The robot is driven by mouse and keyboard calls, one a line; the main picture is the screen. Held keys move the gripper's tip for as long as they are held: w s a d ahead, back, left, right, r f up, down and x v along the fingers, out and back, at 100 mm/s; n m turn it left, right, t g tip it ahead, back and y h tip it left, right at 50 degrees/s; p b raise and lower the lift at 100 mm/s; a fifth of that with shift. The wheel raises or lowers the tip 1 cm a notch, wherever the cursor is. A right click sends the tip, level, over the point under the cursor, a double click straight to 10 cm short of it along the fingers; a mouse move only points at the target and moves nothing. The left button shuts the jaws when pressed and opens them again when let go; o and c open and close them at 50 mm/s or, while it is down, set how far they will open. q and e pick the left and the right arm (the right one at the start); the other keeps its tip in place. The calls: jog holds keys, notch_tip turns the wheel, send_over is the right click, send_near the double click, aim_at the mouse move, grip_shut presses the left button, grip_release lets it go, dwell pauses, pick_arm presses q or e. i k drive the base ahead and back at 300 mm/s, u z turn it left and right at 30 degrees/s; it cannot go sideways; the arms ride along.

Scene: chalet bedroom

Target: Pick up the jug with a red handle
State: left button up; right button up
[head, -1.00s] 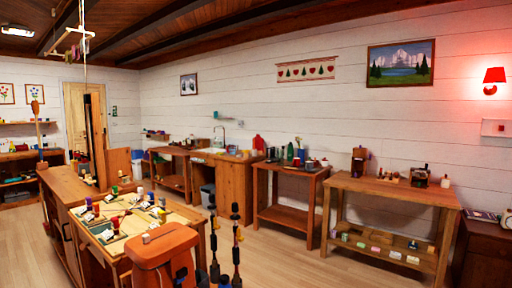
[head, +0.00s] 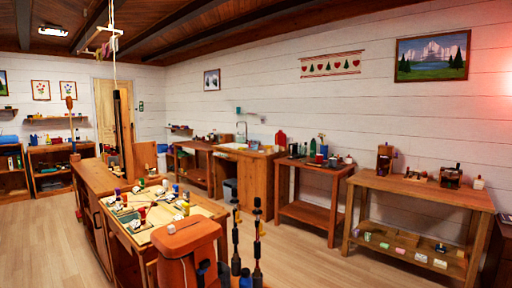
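I cannot make out a jug with a red handle for certain. A red container (head: 280,140) stands at the back, by the left end of the small side table (head: 306,168); at this size I cannot tell whether it has a handle. Several small bottles and cups stand on that table, among them a green bottle (head: 312,149); some show red parts, too small to name. Neither of my grippers is in view.
A long workbench (head: 100,178) with small coloured items runs along the left. An orange pack-like object (head: 186,238) and two dark upright poles (head: 257,240) stand close in front. A larger wooden table (head: 425,190) stands at the right. The wooden floor (head: 310,258) between is clear.

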aim_at(254, 142)
jog(key=z, duration=0.8)
jog(key=i, duration=5.1)
jog(key=u, duration=2.35)
jog(key=i, duration=3)
